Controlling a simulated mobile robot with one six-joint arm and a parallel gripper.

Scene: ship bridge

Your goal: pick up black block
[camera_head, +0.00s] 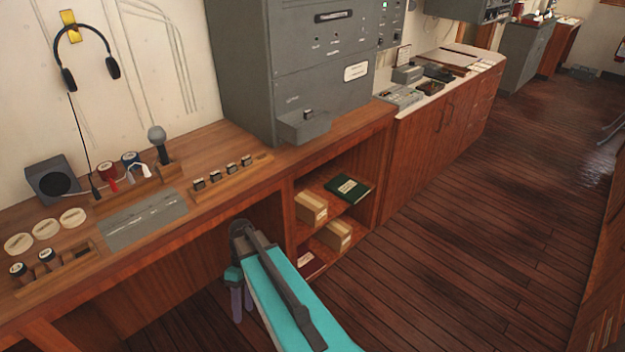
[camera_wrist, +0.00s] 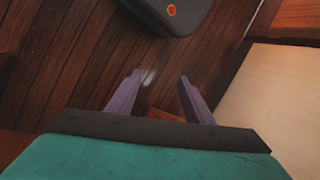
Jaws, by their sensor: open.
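Several small dark blocks with pale tops (camera_head: 214,178) stand in a row in a wooden rack on the desk. Another small dark block (camera_head: 309,114) sits on the grey tray of the big cabinet. I cannot tell which one is the black block. My gripper (camera_head: 242,304) hangs in front of the desk, below its top and to the right of the drawer panel, pointing down and apart from all blocks. No block shows in the wrist view.
The desk (camera_head: 150,232) also holds a microphone (camera_head: 157,140), a speaker (camera_head: 52,180) and round pale discs (camera_head: 46,229). A grey cabinet (camera_head: 300,60) rises at the back. Open shelves hold boxes (camera_head: 311,207) and a green book (camera_head: 348,188). The floor (camera_head: 480,210) at right is clear.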

